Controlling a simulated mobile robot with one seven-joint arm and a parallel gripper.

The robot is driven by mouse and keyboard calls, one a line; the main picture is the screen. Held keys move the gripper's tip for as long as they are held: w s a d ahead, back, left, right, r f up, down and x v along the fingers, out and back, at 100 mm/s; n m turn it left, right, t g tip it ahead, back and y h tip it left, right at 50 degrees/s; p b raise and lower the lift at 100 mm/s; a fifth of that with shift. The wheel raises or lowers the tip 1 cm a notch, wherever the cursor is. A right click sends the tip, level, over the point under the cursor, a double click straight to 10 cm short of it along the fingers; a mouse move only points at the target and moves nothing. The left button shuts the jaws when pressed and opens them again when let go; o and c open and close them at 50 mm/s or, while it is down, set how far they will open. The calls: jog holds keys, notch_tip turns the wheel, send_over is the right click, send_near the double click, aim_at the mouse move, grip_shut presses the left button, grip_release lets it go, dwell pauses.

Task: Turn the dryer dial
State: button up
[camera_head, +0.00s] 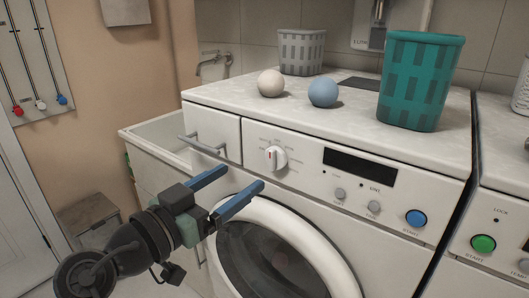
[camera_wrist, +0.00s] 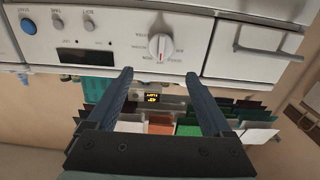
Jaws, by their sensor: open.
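The dryer dial (camera_head: 276,158) is a round white knob with a red mark on the white machine's front panel, just right of the drawer. It also shows in the wrist view (camera_wrist: 160,46), near the top centre, with the red mark toward the picture's bottom. My gripper (camera_head: 241,178) is open, with two blue fingers pointing at the panel. In the head view its tips are left of and below the dial. In the wrist view the fingertips (camera_wrist: 159,75) are spread on either side of the dial's line, apart from it. Nothing is between the fingers.
A drawer handle (camera_head: 202,146) juts out left of the dial. A dark display (camera_head: 359,167), small knobs (camera_head: 374,207) and a blue button (camera_head: 416,218) are to its right. The round door (camera_head: 322,252) is below. Balls (camera_head: 323,92) and a teal basket (camera_head: 417,82) stand on top.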

aim_at(269, 155)
jog(key=x, duration=0.9)
jog(key=shift+w, duration=0.2)
grip_shut()
jog(key=shift+p, duration=0.3)
jog(key=shift+n, duration=0.3)
jog(key=n+p, duration=0.1)
jog(key=n, duration=0.1)
jog(key=shift+w+n, duration=0.1)
jog(key=shift+n, duration=0.2)
jog(key=shift+w+a+f+n+p, duration=0.1)
jog(key=shift+n+p, duration=0.55)
jog(key=shift+n, duration=0.45)
jog(key=shift+a+n+p, duration=0.15)
jog(key=shift+n+p, duration=0.5)
jog(key=shift+n, duration=0.45)
